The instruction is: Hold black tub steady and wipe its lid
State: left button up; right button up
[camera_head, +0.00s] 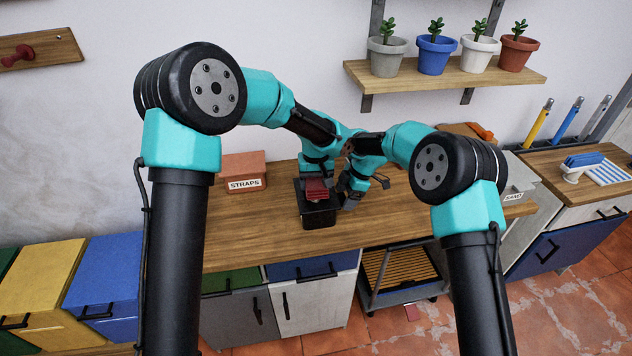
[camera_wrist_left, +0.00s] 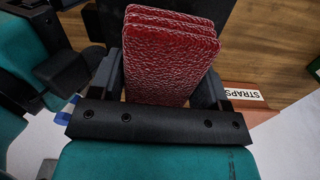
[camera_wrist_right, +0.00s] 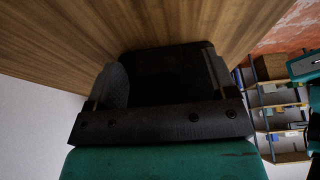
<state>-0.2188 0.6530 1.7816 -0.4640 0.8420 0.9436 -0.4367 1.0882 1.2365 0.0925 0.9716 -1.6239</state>
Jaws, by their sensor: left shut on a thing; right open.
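The black tub (camera_head: 319,218) stands on the wooden bench in the middle of the head view. A folded red cloth (camera_head: 317,190) is over its lid and hides part of it; I cannot tell if cloth and lid touch. My left gripper (camera_head: 318,178) is shut on the cloth, which fills the left wrist view (camera_wrist_left: 170,50) between the fingers. My right gripper (camera_head: 348,195) is open at the tub's right side. In the right wrist view the dark tub (camera_wrist_right: 165,75) shows between its fingers; whether they touch it is too dark to tell.
A reddish box labelled STRAPS (camera_head: 243,172) stands on the bench left of the tub. A grey box (camera_head: 517,185) is at the bench's right end. Several potted plants stand on a wall shelf (camera_head: 440,75) above. The bench's left front (camera_head: 250,225) is clear.

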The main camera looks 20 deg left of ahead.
jog(key=shift+f, duration=0.15)
jog(key=shift+x, duration=0.8)
jog(key=shift+a, duration=0.1)
jog(key=c, duration=1.3)
pick_arm(q)
jog(key=o, duration=0.3)
jog(key=c, duration=0.4)
